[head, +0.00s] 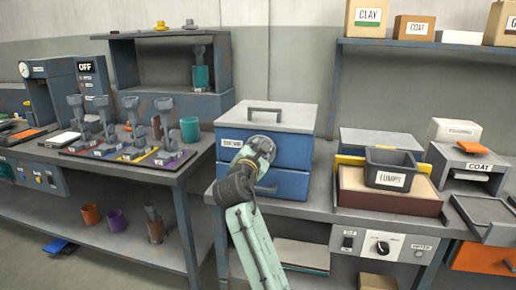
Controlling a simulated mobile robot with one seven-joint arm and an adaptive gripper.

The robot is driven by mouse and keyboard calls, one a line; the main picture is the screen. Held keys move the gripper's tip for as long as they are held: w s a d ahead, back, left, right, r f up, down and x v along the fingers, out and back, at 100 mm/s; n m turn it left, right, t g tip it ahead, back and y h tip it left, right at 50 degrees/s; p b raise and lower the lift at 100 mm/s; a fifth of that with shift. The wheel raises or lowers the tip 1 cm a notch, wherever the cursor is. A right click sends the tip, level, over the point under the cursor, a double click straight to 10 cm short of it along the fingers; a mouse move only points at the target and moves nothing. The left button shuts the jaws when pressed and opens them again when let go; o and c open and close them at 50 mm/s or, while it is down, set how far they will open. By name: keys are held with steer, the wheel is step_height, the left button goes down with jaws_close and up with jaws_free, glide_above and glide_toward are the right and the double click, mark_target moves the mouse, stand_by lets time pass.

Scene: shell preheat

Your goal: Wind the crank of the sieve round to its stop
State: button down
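The sieve seems to be the blue two-part box (292,185) on the bench at the middle, with a grey lid (285,118) and a bar handle on top. A white label (231,143) on its front is partly readable. A second bar handle (266,189) on its lower front is partly behind my arm. My pale green arm rises from the bottom and its last visible joint is in front of the box. I cannot make out my gripper's fingers; they seem hidden behind the arm. I cannot make out a crank.
A black bin marked LUMPS (389,180) stands in a brown tray (352,193) to the right. A knob panel (381,246) is on the bench front below it. A rack of several grey tools (125,155) is on the left bench. A shelf (430,45) hangs above right.

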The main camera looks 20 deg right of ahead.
steer(key=m, duration=0.3)
steer(key=d+m, duration=0.1)
steer(key=shift+s+f+m, duration=0.3)
steer(key=shift+f+m, duration=0.05)
steer(key=shift+m, duration=0.05)
step_height(320, 180, down, 4)
steer(key=m+b, duration=0.1)
steer(key=m, duration=1.5)
steer(key=shift+s+d+f+b, duration=0.1)
steer(key=shift+b, duration=0.25)
steer(key=m, duration=0.2)
steer(key=m+b, duration=0.1)
steer(key=m, duration=0.1)
steer(key=shift+w+a+f, duration=0.2)
steer(key=shift+a+f, duration=0.1)
steer(key=shift+f, duration=0.05)
steer(key=m, duration=0.1)
steer(key=m+b, duration=0.1)
steer(key=m, duration=0.2)
steer(key=shift+w+a+f, duration=0.25)
steer(key=shift+w+a, duration=0.05)
steer(key=shift+a, duration=0.1)
steer(key=shift+w+a+m+b, duration=0.1)
steer(key=shift+a+m+b, duration=0.15)
steer(key=shift+m, duration=0.5)
steer(key=shift+w+a+m+b, duration=0.1)
steer(key=shift+m+b, duration=0.25)
steer(key=shift+m, duration=0.4)
steer(key=shift+r, duration=0.1)
